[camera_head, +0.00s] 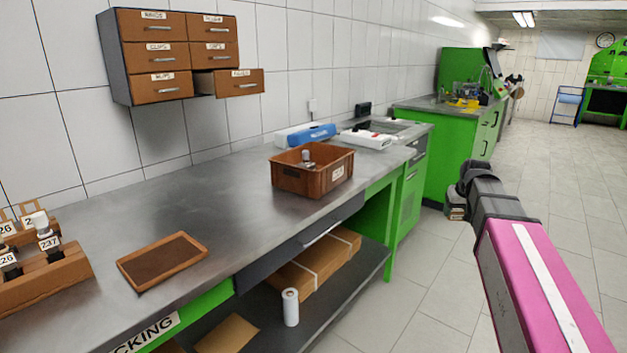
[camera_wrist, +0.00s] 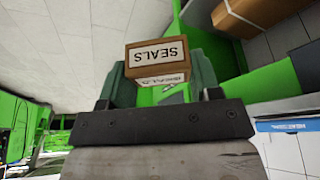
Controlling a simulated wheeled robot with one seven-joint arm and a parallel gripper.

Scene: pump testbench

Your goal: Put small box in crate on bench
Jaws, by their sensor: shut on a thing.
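The small box (camera_wrist: 157,55) is brown with white labels reading SEALS. In the wrist view it sits between the two greenish fingers of my gripper (camera_wrist: 161,78), which is shut on it. In the head view my arm reaches out at the right, over the floor beyond the bench's front edge. Its gripper end is small and partly hidden there. The crate (camera_head: 296,180) is brown and open-topped, and stands on the grey metal bench (camera_head: 210,215). A small grey and white fitting (camera_head: 307,159) shows inside it. My gripper is to the right of the crate, apart from it.
A shallow brown tray (camera_head: 162,262) and a wooden rack (camera_head: 45,280) with numbered parts are on the bench's left. A blue case (camera_head: 311,134) and a white device (camera_head: 366,139) stand behind the crate. Wall drawers (camera_head: 150,55) hang above, one pulled out. A green cabinet (camera_head: 455,150) stands beyond.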

